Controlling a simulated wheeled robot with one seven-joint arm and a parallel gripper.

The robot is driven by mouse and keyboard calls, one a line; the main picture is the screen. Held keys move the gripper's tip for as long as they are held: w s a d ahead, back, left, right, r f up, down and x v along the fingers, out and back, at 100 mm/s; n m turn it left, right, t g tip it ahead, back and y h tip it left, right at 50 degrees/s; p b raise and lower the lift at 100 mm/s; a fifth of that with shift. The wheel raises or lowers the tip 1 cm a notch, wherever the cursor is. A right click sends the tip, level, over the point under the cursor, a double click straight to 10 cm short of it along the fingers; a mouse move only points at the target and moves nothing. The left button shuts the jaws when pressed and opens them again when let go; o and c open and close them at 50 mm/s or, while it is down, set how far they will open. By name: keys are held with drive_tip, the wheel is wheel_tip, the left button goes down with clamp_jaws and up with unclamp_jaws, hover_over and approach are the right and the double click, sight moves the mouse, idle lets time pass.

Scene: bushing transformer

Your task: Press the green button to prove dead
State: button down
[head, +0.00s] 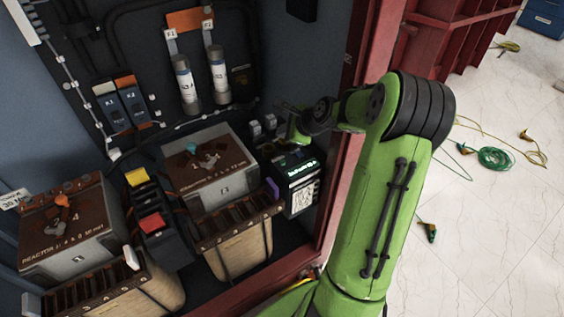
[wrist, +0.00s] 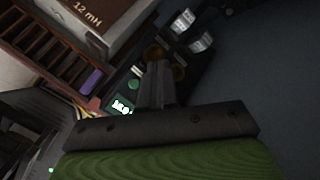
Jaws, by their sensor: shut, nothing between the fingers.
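The black tester unit (head: 300,190) stands at the right end of the cabinet, with a lit white and green display facing out. In the wrist view, a round green button (wrist: 133,85) sits beside the unit's lit display (wrist: 122,107). My gripper (head: 284,108) is above and behind the unit in the head view, inside the cabinet. In the wrist view, my gripper (wrist: 158,66) has its fingers together and empty, just right of the green button. I cannot tell the height of the fingertips over the unit. My arm hides part of the cabinet edge.
Two transformer blocks with brown tops, the nearer-left reactor (head: 65,225) and another (head: 206,165), fill the cabinet floor. A yellow and red switch block (head: 152,222) stands between them. The red cabinet frame (head: 344,150) is close to my arm. Cables (head: 495,158) lie on the floor outside.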

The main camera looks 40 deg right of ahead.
drive_tip(key=shift+f, duration=0.1)
drive_tip(key=b, duration=0.7)
hover_over(284, 165)
wheel_tip(284, 165, down, 8)
drive_tip(key=shift+r, duration=0.25)
drive_tip(key=shift+f+b, duration=0.3)
drive_tip(key=shift+f, duration=0.3)
idle(0.8)
drive_tip(key=shift+f, duration=0.4)
drive_tip(key=shift+f, duration=0.45)
idle(0.4)
idle(0.4)
drive_tip(key=shift+r+p, duration=0.7)
drive_tip(key=shift+r, duration=0.2)
